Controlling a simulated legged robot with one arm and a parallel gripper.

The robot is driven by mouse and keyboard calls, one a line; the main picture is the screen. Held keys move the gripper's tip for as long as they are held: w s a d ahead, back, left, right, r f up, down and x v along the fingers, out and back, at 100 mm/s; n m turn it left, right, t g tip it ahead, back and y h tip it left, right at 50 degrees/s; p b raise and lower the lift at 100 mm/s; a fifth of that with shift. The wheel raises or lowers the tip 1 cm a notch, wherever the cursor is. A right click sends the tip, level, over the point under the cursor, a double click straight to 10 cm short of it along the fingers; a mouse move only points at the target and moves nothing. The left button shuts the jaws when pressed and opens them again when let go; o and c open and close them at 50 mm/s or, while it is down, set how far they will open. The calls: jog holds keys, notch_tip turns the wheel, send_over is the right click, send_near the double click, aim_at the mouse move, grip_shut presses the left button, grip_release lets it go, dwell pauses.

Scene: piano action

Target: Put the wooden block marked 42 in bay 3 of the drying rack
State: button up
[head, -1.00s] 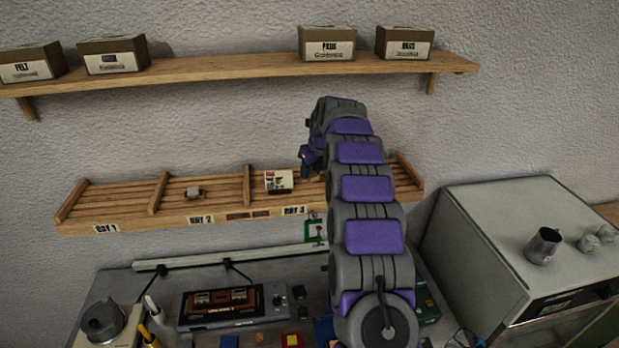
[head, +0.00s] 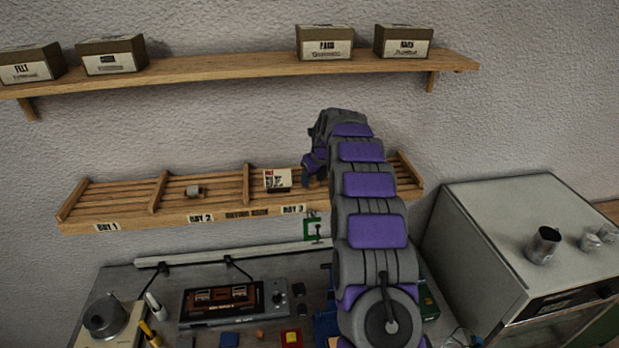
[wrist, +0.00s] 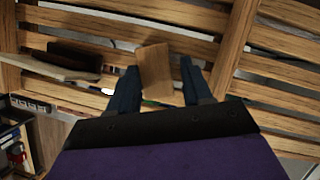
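The drying rack (head: 130,217) hangs on the wall, with labels for bays 1, 2 and 3. A plain wooden block (wrist: 155,72) shows between my fingers in the wrist view; no number is readable on it. My gripper (wrist: 158,78) is open around it. The block lies close to the left finger, and a narrow gap shows at the right finger. Wooden slats show behind it, but I cannot tell whether it rests on them. In the head view my gripper (head: 311,175) is over bay 3, partly hidden by my arm, and the block is hidden.
Bay 1 is empty. A shelf with boxes (head: 240,68) runs above. A cabinet (head: 500,235) stands at right.

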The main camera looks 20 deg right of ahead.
jog(key=shift+o, duration=0.6)
jog(key=shift+d, duration=0.3)
jog(key=shift+s+a, duration=0.1)
jog(key=shift+a, duration=0.35)
